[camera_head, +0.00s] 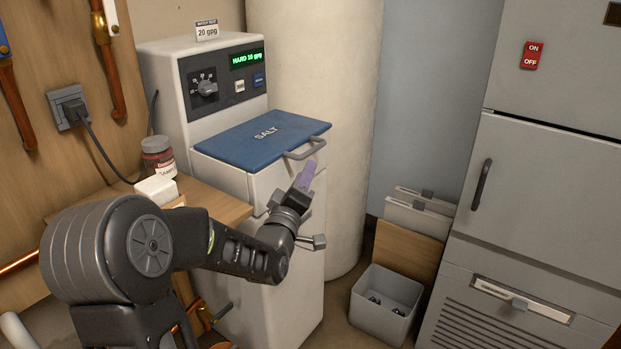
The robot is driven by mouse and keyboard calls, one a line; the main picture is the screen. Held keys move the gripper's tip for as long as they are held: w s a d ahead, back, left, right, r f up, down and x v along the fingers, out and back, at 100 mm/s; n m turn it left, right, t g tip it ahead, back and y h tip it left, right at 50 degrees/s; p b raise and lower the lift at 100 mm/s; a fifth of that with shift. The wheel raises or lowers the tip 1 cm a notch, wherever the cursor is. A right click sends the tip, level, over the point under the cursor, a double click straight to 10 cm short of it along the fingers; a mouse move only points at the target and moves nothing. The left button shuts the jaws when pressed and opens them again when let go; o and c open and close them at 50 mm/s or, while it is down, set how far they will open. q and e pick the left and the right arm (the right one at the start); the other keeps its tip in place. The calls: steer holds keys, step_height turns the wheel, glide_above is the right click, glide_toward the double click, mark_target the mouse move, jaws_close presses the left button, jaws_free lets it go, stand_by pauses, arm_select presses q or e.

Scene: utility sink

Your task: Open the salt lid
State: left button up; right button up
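The blue salt lid (250,136), marked SALT, lies flat and closed on the white softener cabinet (285,300). A grey bar handle (306,152) sticks out from the lid's front right edge. My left gripper (306,174), with a purple fingertip part, is just below and in front of this handle, pointing up toward it. I cannot tell whether it touches the handle. The finger gap is too small and edge-on to show whether it is open or shut. My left arm hides part of the cabinet front. My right gripper is not in view.
The control panel (222,82) with a dial and green display rises behind the lid. A wooden shelf at left holds a jar (158,158) and a white block (157,190). A white tank (345,130) stands close behind. A grey bin (386,303) sits on the floor at right.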

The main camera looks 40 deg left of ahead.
mark_target(311, 149)
arm_select(q)
steer(key=shift+s+a+r, duration=0.2)
steer(key=shift+a+r, duration=0.05)
steer(key=shift+r, duration=0.3)
steer(key=x, duration=0.7)
steer(key=shift+w+a+r, duration=0.1)
steer(key=shift+w+r, duration=0.05)
steer(key=shift+w, duration=0.25)
steer(key=shift+c, duration=0.4)
jaws_close()
stand_by(0.5)
